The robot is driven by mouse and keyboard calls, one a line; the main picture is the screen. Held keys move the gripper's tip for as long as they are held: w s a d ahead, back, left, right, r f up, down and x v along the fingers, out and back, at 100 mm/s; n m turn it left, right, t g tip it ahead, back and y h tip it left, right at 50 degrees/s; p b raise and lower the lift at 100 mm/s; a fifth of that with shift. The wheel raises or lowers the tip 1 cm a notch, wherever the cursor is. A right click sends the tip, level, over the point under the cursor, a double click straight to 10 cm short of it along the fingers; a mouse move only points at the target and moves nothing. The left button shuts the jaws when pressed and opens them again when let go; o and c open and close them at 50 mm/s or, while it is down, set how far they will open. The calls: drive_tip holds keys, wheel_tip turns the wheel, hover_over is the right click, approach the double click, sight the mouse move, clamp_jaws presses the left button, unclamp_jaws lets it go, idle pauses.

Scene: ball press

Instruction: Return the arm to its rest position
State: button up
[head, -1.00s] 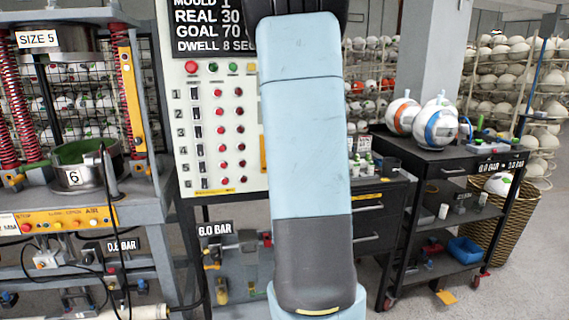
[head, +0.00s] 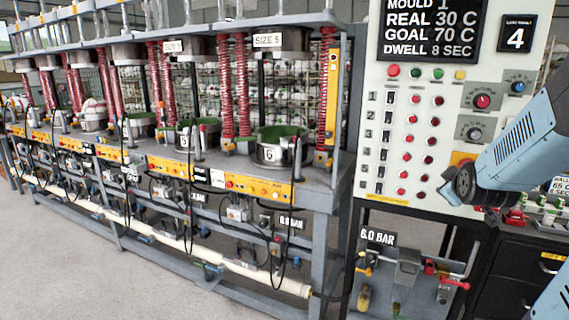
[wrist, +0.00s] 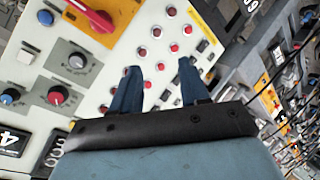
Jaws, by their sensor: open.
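My light blue arm (head: 525,130) enters the head view from the right edge and reaches across the lower right of the control panel (head: 400,150). The gap between fingers and panel is hard to judge.
A long row of ball presses on a grey bench (head: 325,190) runs along the left, with red springs and several moulds (head: 270,155). A valve stand (head: 410,270) is below the panel, and a black drawer cabinet (head: 520,280) at lower right. The floor (head: 100,285) at lower left is clear.

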drive_tip(key=s+a+r+m+g+y, duration=0.2)
drive_tip(key=s+a+m+g, duration=0.1)
drive_tip(key=s+a, duration=0.6)
drive_tip(key=s+a+r+m+g+y, duration=0.2)
drive_tip(key=s+a+m+g, duration=0.1)
drive_tip(key=s+a, duration=0.7)
drive_tip(key=shift+s+m+g, duration=0.3)
drive_tip(key=shift+s+g, duration=0.1)
drive_tip(key=shift+s, duration=0.8)
